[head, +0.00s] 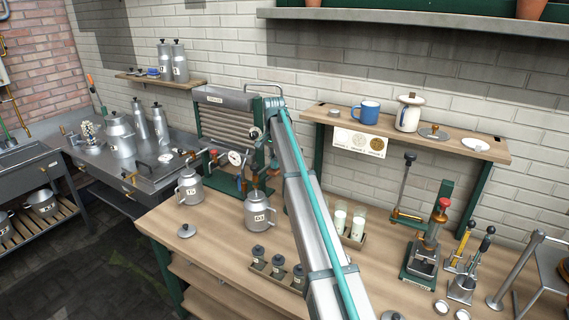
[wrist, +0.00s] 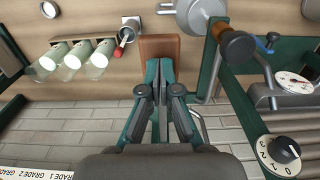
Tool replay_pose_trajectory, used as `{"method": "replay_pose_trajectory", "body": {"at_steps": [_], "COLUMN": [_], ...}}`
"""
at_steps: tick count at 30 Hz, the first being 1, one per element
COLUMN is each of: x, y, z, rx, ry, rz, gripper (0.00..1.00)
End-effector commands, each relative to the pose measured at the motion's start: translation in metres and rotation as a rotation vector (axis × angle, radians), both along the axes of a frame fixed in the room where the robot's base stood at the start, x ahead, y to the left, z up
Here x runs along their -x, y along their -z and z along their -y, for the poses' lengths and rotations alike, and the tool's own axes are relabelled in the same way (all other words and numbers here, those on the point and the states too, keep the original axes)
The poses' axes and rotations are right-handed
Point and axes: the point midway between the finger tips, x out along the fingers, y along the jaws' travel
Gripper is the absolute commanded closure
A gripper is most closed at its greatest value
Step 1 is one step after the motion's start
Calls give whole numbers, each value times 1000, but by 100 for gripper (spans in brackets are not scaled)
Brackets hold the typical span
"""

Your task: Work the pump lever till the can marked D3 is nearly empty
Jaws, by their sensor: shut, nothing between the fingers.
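A grey metal can (head: 258,214) stands on the bench in front of the slatted cooler; its small label may read D3, but I cannot read it surely. A rod or pipe rises from its top. A handle with a wooden grip and dark end (wrist: 236,44) shows at the upper right of the wrist view; I cannot tell if it is the pump lever. My gripper (wrist: 160,62) is shut and empty, its fingertips over or against a brown block; contact is unclear. The grip stands apart, right of the fingers. In the head view, my arm hides the gripper.
The slatted cooler (head: 228,125) and a gauge (head: 235,158) stand behind the can. Another can (head: 190,187) is to its left. Milk glasses (wrist: 75,62) stand in a rack. A numbered dial (wrist: 280,152) is lower right in the wrist view. An upright lever (head: 404,185) stands further right.

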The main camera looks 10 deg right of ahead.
Motion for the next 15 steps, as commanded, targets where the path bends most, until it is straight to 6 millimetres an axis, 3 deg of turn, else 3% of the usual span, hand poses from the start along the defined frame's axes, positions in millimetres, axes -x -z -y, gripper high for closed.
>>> {"method": "replay_pose_trajectory", "body": {"at_steps": [15], "x": [1], "y": [49], "z": [0], "rx": [0], "ry": [0], "rz": [-1], "gripper": [100]}}
